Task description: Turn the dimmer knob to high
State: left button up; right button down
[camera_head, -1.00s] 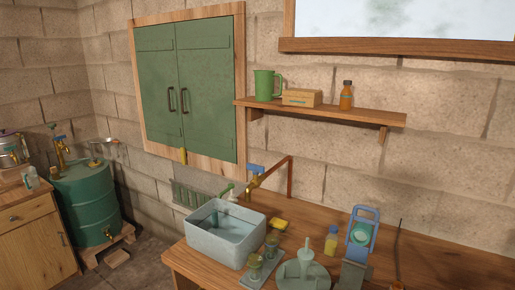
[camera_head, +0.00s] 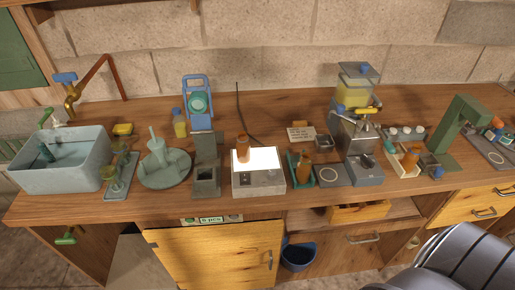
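A light box (camera_head: 257,183) stands on the wooden counter near the middle of the head view. Its top glows white, and a brown bottle stands at its back left. Its grey front face carries small details, too small to tell which one is the dimmer knob or where it is set. Neither of my grippers is in view. A dark grey ribbed part of my own body shows at the bottom right, in front of the counter.
Left of the box stand a grey stand (camera_head: 206,178), a green round dish (camera_head: 165,172) and a basin (camera_head: 60,165). Right of it are a green tray with a brown bottle (camera_head: 303,168) and a grey machine (camera_head: 352,140). A yellow cupboard door (camera_head: 215,258) is below.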

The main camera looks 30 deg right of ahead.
aim_at(271, 174)
jog(key=z, duration=0.9)
